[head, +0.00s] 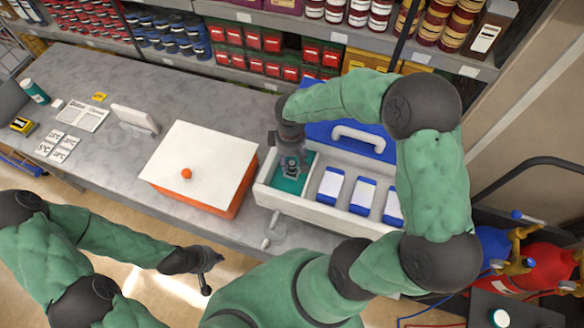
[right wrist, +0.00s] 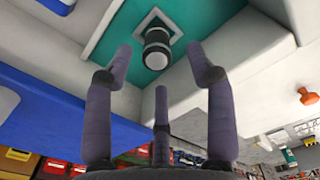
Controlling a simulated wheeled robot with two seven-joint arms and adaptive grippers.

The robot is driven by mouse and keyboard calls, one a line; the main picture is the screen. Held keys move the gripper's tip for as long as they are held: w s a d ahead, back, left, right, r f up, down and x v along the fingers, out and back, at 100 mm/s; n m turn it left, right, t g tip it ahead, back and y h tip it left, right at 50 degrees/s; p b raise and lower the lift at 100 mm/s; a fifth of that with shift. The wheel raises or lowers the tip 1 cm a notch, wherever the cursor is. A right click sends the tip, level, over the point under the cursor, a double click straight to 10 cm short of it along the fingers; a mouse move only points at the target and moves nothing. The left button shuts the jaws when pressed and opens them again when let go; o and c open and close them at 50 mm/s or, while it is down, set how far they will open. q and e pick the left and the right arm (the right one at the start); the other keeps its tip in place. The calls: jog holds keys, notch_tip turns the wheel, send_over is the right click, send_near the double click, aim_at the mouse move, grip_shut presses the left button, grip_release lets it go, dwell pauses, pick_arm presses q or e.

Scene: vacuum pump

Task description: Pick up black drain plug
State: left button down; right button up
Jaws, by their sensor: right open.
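The black drain plug (right wrist: 157,48) shows in the right wrist view as a short black cylinder with a pale end. It stands in a white square seat on the teal floor (right wrist: 222,22) of a compartment in the white tray. My right gripper (right wrist: 160,68) has its fingers spread around the plug's position, apart from it and holding nothing. In the head view the right gripper (head: 291,168) is over the tray's left, teal compartment (head: 300,186) and largely hides the plug. My left gripper (head: 210,270) is empty, with fingers spread, in front of the counter.
The white tray (head: 312,209) also holds several blue-and-white packs (head: 330,186); its raised blue lid (head: 320,131) has a white handle. An orange box with a white lid (head: 202,158) stands to the left. Stocked shelves line the back.

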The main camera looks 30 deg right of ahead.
aim_at(291, 162)
notch_tip(291, 162, down, 4)
jog(key=shift+w+d+r, duration=0.1)
jog(key=shift+r, duration=0.1)
jog(key=shift+c, duration=1.4)
grip_shut()
jog(key=shift+r, duration=0.1)
